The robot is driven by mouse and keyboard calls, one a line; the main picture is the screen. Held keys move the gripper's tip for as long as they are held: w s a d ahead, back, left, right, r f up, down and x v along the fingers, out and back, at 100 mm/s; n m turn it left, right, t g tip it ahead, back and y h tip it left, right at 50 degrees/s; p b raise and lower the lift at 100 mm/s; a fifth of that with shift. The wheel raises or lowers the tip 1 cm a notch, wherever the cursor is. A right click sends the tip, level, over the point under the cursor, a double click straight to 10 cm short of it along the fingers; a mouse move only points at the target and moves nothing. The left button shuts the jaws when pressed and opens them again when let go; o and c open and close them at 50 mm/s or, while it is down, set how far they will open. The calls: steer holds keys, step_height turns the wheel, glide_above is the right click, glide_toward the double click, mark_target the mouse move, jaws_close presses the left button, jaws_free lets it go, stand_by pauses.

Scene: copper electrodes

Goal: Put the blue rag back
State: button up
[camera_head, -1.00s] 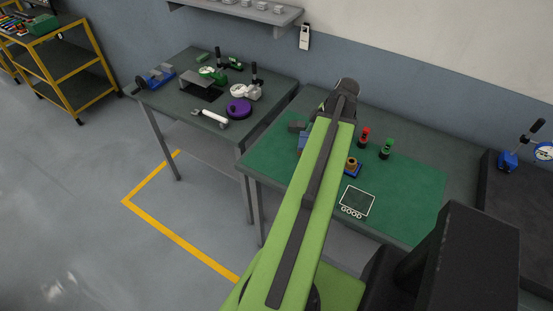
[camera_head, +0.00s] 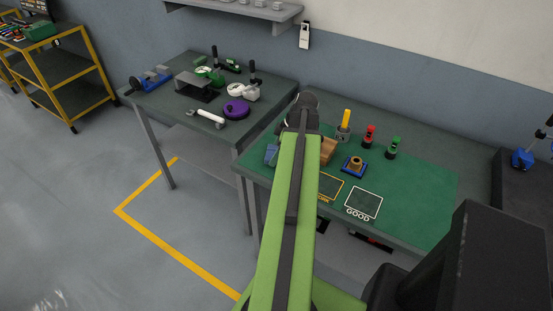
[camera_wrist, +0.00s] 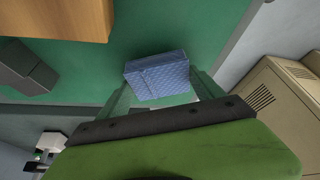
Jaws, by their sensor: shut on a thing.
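The blue rag (camera_wrist: 158,75) is a folded, quilted pad between the two fingers of my gripper (camera_wrist: 162,90) in the wrist view. My gripper is shut on it, over the green mat (camera_wrist: 185,30). I cannot tell whether the rag touches the mat. In the head view a blue patch that looks like the rag (camera_head: 271,154) shows at the left side of the mat, just left of my green arm. My arm hides the fingers there.
A wooden block (camera_head: 328,150) stands right of my arm; it also shows in the wrist view (camera_wrist: 60,15). Beyond it are a blue-based fixture (camera_head: 354,166), a yellow-handled tool (camera_head: 345,125), and red (camera_head: 369,136) and green (camera_head: 393,147) items. The mat's right part is clear.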

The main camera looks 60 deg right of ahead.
steer(key=shift+f, duration=0.75)
steer(key=o, duration=1.2)
steer(key=shift+r, duration=0.1)
steer(key=shift+r, duration=0.1)
steer(key=shift+r+p, duration=0.3)
steer(key=shift+p, duration=0.05)
steer(key=p+v, duration=1)
steer(key=v, duration=0.1)
steer(key=shift+s+r+p, duration=0.25)
steer(key=shift+p, duration=0.05)
